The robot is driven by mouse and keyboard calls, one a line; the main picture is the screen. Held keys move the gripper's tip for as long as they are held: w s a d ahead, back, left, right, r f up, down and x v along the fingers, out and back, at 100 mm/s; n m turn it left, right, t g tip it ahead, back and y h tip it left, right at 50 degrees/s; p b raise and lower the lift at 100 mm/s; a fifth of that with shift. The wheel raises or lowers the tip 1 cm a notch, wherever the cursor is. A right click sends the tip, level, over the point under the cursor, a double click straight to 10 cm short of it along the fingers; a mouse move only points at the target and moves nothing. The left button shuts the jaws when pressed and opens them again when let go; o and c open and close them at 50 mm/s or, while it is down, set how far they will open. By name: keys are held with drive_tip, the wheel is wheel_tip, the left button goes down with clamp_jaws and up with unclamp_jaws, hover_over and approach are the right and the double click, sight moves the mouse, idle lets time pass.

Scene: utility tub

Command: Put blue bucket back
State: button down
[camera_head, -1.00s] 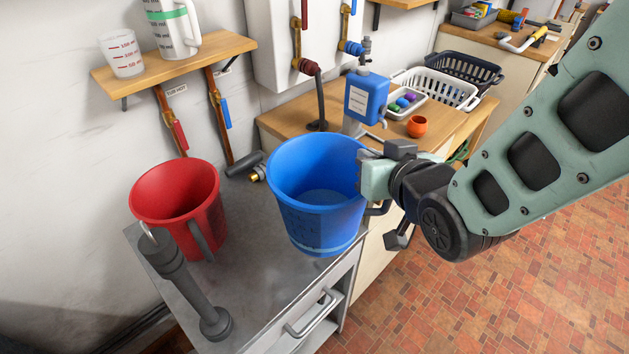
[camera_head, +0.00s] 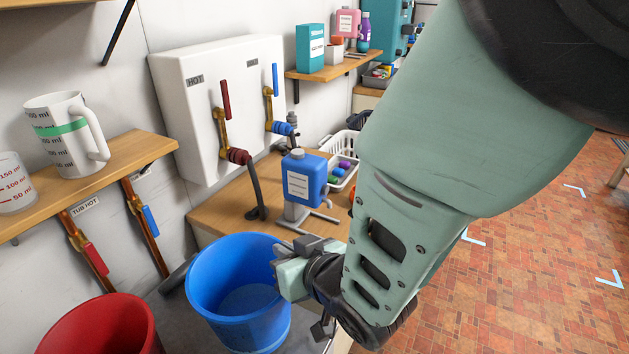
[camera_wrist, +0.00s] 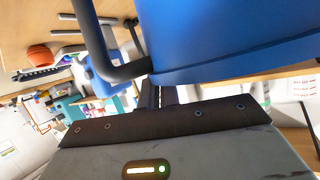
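The blue bucket (camera_head: 238,318) is upright at the lower middle of the head view, at the right of the red bucket. My gripper (camera_head: 284,262) is at the right side of its rim. The fingertips are mostly hidden. Whether the bucket's base touches the grey counter is hidden.
The red bucket (camera_head: 100,330) stands close at the left. A wooden counter (camera_head: 225,212) behind holds a blue jug (camera_head: 304,180) on a stand. A wall shelf (camera_head: 120,158) with measuring jugs is at the left. Red and blue valve pipes hang below it. Tiled floor is open at the right.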

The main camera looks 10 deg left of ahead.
drive_tip(key=shift+f+p, duration=0.35)
drive_tip(key=shift+f, duration=1.85)
drive_tip(key=c, duration=1.6)
unclamp_jaws()
drive_tip(key=shift+f, duration=0.1)
drive_tip(key=shift+c, duration=0.2)
drive_tip(key=shift+s, duration=0.1)
drive_tip(key=p+v, duration=0.8)
drive_tip(key=v, duration=0.4)
drive_tip(key=shift+p, duration=0.3)
